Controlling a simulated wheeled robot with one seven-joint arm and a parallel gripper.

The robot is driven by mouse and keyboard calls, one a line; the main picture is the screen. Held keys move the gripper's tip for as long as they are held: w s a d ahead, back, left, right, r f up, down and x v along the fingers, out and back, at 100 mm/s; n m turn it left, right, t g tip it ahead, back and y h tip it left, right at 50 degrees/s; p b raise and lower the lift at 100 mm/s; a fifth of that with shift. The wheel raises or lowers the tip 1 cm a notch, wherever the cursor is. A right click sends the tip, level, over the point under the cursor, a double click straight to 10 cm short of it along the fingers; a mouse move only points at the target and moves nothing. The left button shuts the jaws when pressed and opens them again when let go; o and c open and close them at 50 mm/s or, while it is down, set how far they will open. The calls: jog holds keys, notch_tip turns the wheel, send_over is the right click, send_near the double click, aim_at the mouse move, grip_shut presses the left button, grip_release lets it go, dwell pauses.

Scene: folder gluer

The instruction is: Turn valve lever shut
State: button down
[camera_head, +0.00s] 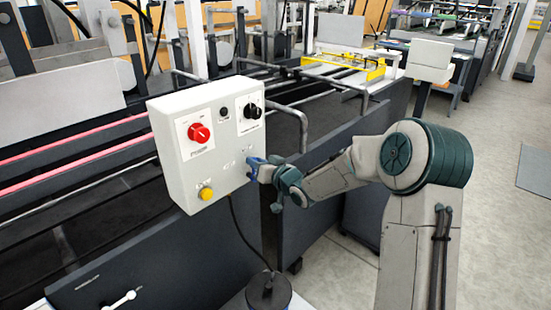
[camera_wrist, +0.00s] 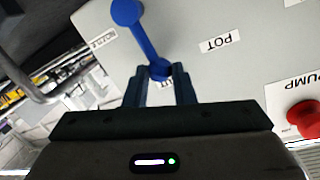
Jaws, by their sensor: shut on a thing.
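The blue valve lever (camera_wrist: 143,38) is on the face of a white control box (camera_head: 176,168). In the wrist view its round hub is at the top and the arm slants down to a rounded end between my fingers. My gripper (camera_wrist: 160,84) is shut on that end, one dark finger on each side. In the head view the blue lever (camera_head: 254,164) shows small at the box's lower right, with my gripper (camera_head: 262,171) against it from the right.
The box also carries a red knob (camera_head: 198,132), a black knob (camera_head: 252,110) and a yellow button (camera_head: 206,192). The wrist view shows labels reading POT (camera_wrist: 220,43) and PUMP. Machine rails stand behind the box. Open floor (camera_head: 490,220) lies to the right.

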jog(key=shift+f, duration=0.15)
dwell(0.3)
jog(key=c, duration=1.2)
grip_release()
jog(key=shift+d, duration=0.1)
jog(key=v, duration=1.3)
jog(key=shift+s+d, duration=0.2)
jog(key=shift+s, duration=0.05)
